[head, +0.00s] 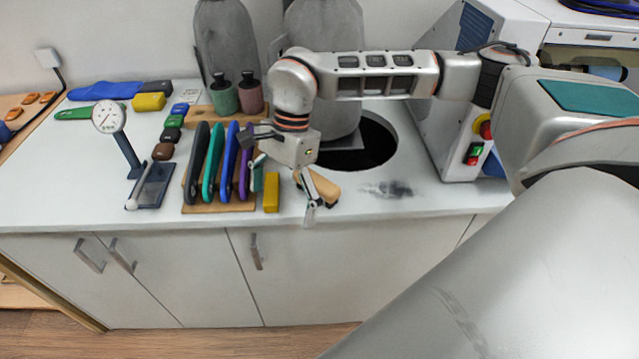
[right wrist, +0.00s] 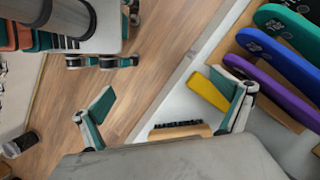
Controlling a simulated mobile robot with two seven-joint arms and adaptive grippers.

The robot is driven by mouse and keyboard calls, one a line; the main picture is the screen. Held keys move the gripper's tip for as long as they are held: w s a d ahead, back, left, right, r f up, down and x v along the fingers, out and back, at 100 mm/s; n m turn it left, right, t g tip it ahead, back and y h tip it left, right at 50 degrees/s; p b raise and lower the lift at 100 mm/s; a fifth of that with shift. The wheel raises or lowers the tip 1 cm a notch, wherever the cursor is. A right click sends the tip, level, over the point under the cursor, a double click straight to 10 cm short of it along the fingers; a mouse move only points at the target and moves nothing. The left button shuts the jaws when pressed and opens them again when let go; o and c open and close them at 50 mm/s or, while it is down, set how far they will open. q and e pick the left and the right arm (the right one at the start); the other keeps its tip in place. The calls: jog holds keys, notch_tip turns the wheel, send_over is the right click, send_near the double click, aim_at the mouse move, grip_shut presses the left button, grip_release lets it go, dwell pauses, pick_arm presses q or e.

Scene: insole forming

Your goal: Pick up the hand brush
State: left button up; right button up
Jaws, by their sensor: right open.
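The hand brush (head: 324,188) lies on the white counter near its front edge, partly behind a finger of my right gripper. It has a pale wooden body. In the right wrist view the brush (right wrist: 178,132) shows dark bristles along one side and is partly cut off by the gripper body. My right gripper (head: 284,186) is open above the counter, with one finger near the brush and the other toward the insoles. In the right wrist view its fingers (right wrist: 165,93) are spread wide with nothing between them held. My left gripper is out of view.
A yellow block (head: 271,192) lies left of the brush. Colored insoles (head: 229,160) stand in a wooden rack (head: 219,208) beside it. A dial gauge stand (head: 154,186) is farther left. A round dark opening (head: 375,145) is behind the brush. Counter to the right is mostly clear.

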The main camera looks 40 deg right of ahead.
aim_at(315, 180)
jog(key=w+d+r+h, duration=0.1)
jog(key=d, duration=0.2)
jog(key=w+d+r+t+h, duration=0.1)
jog(key=d, duration=0.3)
jog(key=w+d+r+h, duration=0.1)
jog(key=d, duration=0.3)
jog(key=shift+w+r, duration=0.25)
jog(key=shift+r, duration=0.05)
jog(key=shift+d+f, duration=0.15)
jog(key=shift+f, duration=0.15)
jog(key=shift+w+f, duration=0.15)
jog(key=shift+f, duration=3.3)
jog(key=c, duration=1.2)
jog(key=shift+r, duration=0.15)
